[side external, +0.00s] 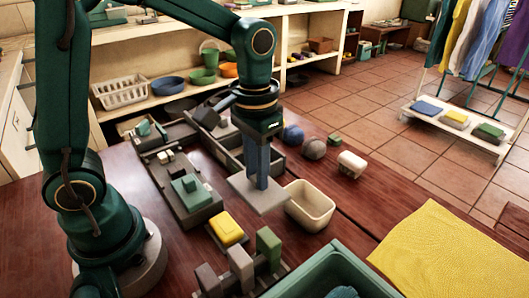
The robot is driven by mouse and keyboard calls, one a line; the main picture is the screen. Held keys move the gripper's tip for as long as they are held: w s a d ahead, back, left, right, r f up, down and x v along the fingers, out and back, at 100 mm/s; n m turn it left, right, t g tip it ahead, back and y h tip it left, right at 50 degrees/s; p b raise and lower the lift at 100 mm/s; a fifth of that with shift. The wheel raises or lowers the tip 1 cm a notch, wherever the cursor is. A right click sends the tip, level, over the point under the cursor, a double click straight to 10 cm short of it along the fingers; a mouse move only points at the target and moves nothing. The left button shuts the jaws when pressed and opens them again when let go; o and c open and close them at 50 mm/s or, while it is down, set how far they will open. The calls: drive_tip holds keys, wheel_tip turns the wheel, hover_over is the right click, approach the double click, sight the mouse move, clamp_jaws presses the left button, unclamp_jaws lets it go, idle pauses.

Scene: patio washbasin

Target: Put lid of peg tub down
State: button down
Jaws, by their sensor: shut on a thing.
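My gripper (261,178) points straight down over the wooden table, its fingers shut on a flat, square, pale grey-beige lid (254,198). The lid looks level. A small open cream tub (310,208) stands just right of the lid. From this view the lid's right edge lies close to the tub's left rim; I cannot tell if they touch. I cannot tell whether the lid rests on the table or hangs a little above it. The tub's inside looks empty where it shows; no pegs are visible.
Grey trays (183,205) with small items lie left of the lid. A yellow sponge-like block (227,230) and upright blocks (241,268) stand in front. A green bin (335,270) and yellow cloth (435,250) lie front right. Balls (292,135) sit behind the tub.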

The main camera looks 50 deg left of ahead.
wheel_tip(320, 180, down, 8)
drive_tip(key=shift+r, duration=0.1)
idle(0.4)
drive_tip(key=c, duration=0.7)
unclamp_jaws()
drive_tip(key=shift+f, duration=0.2)
